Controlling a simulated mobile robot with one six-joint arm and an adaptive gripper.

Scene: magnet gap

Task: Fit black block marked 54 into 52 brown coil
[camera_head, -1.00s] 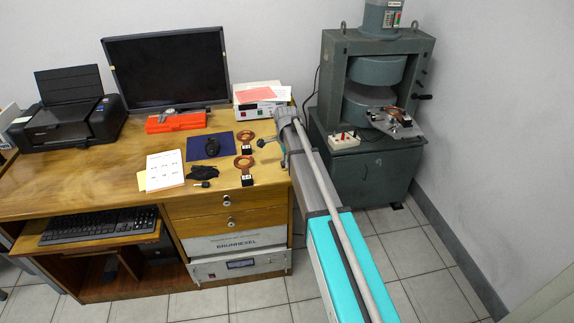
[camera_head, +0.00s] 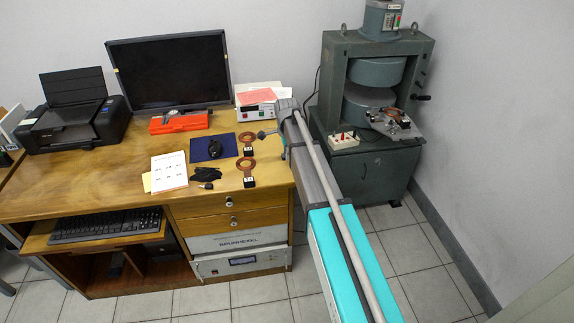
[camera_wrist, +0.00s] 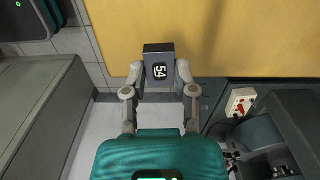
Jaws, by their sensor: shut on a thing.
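My gripper (camera_wrist: 162,78) is shut on a black block (camera_wrist: 160,52) whose face reads 54 in the wrist view. The block sits between the two fingertips, with a yellow-brown surface behind it. In the head view my arm hides the block and most of the gripper. Two brown coils with small black-and-white tags lie on the desk: a near coil (camera_head: 247,173) and a far coil (camera_head: 247,144). A further brown piece (camera_head: 394,112) sits on a plate at the magnet. The coil numbers are too small to read, so I cannot tell which is 52.
The grey magnet (camera_head: 424,72) stands right of the desk (camera_head: 105,195), with a white switch box (camera_head: 343,140) before it. A blue mat (camera_head: 198,147) with a mouse, papers (camera_head: 170,172), a monitor (camera_head: 170,70) and a printer (camera_head: 75,108) occupy the desk.

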